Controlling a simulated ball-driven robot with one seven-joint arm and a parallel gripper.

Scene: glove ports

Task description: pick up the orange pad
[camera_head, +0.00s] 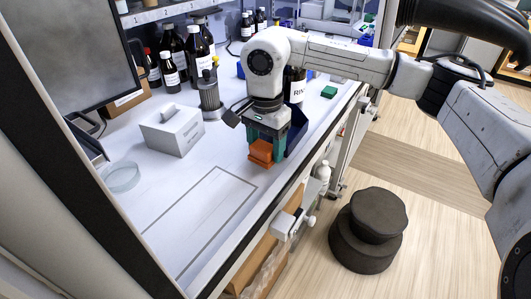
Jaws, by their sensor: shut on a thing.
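The orange pad (261,151) is a small orange block near the front edge of the white bench. My gripper (265,143) comes down over it from above, with its greenish jaws shut on the pad. The upper part of the pad is partly hidden by the jaws. I cannot tell whether the pad's underside touches the bench or is slightly above it.
A white box (172,130) and a glass dish (121,177) stand to the left. A grey metal canister (210,97) and dark bottles (198,47) stand behind. A small green block (329,92) lies to the right. The outlined bench area (205,205) is clear.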

